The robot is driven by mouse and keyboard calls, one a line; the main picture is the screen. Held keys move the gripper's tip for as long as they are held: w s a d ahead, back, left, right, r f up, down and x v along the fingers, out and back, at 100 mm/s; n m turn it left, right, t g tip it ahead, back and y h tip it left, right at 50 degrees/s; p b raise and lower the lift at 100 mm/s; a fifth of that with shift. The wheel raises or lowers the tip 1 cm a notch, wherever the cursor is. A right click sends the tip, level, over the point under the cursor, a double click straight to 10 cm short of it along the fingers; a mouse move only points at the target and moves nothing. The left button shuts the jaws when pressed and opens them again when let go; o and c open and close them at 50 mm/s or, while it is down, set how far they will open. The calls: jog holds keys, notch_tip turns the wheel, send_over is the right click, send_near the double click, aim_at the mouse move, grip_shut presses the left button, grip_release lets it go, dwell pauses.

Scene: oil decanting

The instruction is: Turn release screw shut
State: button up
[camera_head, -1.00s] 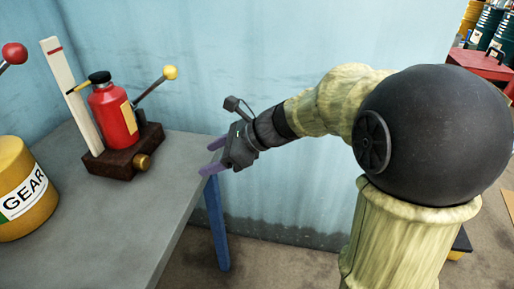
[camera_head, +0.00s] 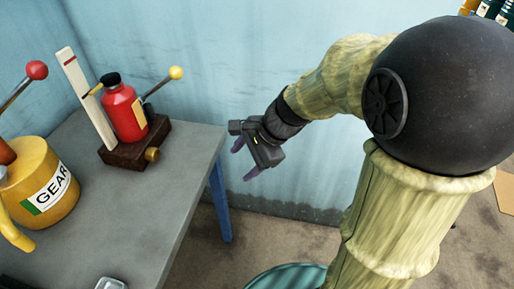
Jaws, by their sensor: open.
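The release screw is a brass knob (camera_head: 153,154) low on the front right of a dark brown base block (camera_head: 128,155). A red bottle jack (camera_head: 126,112) with a black cap stands upright on that block. A lever with a yellow ball (camera_head: 176,73) rises from it to the right. My gripper (camera_head: 244,161) is open and empty beyond the right edge of the grey table, well right of the screw and not touching anything. Its fingers point down and left.
A white post (camera_head: 84,95) with a red mark stands left of the jack. A yellow GEAR can (camera_head: 42,183) with a red-knobbed lever (camera_head: 36,70) is at the left. The grey table (camera_head: 150,215) is clear in front of the jack. A blue wall (camera_head: 260,50) is behind.

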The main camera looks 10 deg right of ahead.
jog(key=s+d+r+n+p, duration=0.1)
jog(key=d+n+h+p, duration=0.1)
jog(key=p, duration=0.1)
jog(key=shift+s+d+r+n+h, duration=0.25)
jog(key=shift+s+r+n+h, duration=0.05)
jog(key=shift+s+r+n, duration=0.1)
jog(key=shift+f, duration=0.1)
jog(key=s+d+f+n+h, duration=0.4)
jog(key=d+n, duration=0.3)
jog(key=n, duration=0.4)
jog(key=shift+s+d+f, duration=0.15)
jog(key=shift+s+f, duration=0.15)
jog(key=shift+s, duration=0.05)
